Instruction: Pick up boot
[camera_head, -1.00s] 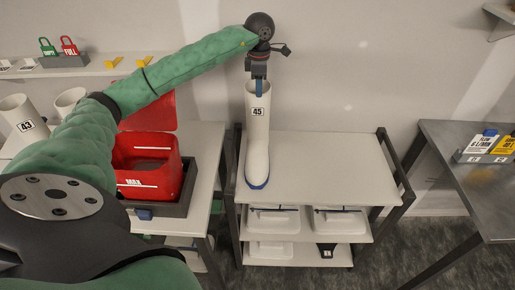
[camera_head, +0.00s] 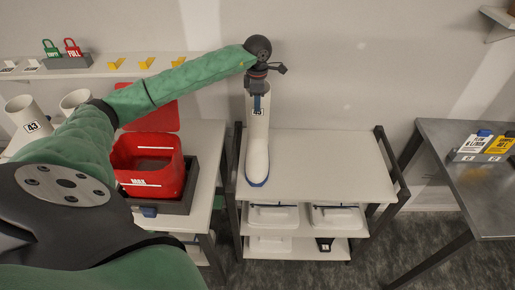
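The white boot (camera_head: 257,155) with a blue sole edge and a "45" label stands upright on the left part of the cart's top shelf (camera_head: 325,170). My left gripper (camera_head: 258,98) is at the boot's top, pointing down, with a finger over the shaft just above the label. The wrist hides part of the boot's opening. I cannot tell whether the fingers are closed on the rim. My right gripper is not in view.
A red bin (camera_head: 150,170) marked MAX sits in a dark tray on the left table. White boots, one marked 43 (camera_head: 32,126), stand further left. A metal table (camera_head: 480,190) is at the right. The cart top right of the boot is clear.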

